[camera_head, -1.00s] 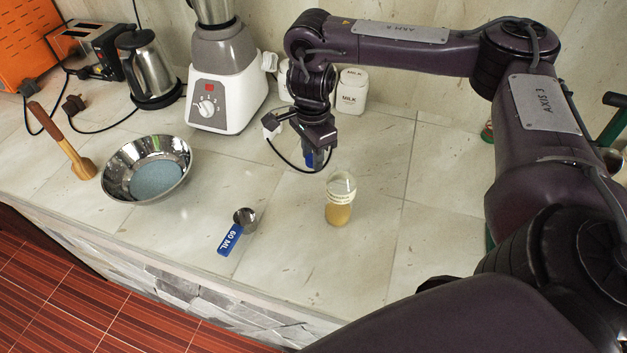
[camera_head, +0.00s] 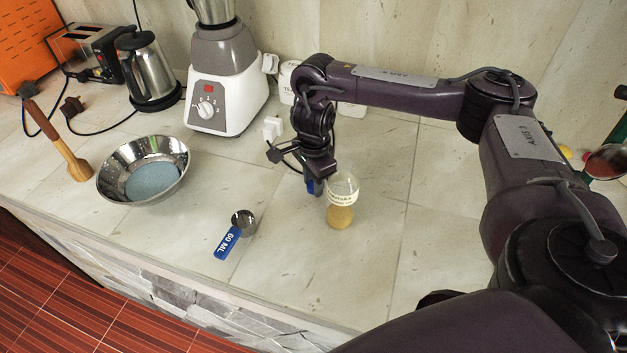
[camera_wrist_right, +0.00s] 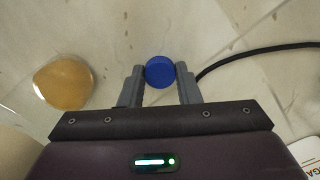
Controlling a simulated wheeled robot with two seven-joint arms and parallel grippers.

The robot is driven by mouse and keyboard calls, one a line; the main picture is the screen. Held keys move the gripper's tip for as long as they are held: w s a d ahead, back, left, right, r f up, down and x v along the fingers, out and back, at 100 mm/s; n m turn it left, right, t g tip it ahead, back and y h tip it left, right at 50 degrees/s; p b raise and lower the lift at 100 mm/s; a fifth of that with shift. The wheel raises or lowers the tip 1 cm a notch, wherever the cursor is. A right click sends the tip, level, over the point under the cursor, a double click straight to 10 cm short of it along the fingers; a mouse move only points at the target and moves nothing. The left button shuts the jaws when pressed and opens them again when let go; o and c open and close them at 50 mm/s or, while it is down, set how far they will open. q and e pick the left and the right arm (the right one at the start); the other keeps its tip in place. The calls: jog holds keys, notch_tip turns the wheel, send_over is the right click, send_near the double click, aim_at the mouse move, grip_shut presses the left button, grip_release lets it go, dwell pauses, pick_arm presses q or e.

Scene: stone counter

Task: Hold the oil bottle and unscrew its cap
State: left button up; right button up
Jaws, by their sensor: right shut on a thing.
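I cannot tell whether the cap touches the counter. No cap shows on the bottle. My left gripper is not in view.
A blue-handled measuring scoop (camera_head: 229,242) lies left of the bottle. Counter (camera_head: 300,270) in front of the bottle is clear.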

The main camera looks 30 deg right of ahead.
jog(key=o, duration=1.1)
jog(key=shift+f, duration=0.15)
jog(key=shift+r+p, duration=0.35)
jog(key=shift+r, duration=0.2)
notch_tip(320, 180, up, 11)
jog(key=p, duration=0.3)
jog(key=shift+r, duration=0.2)
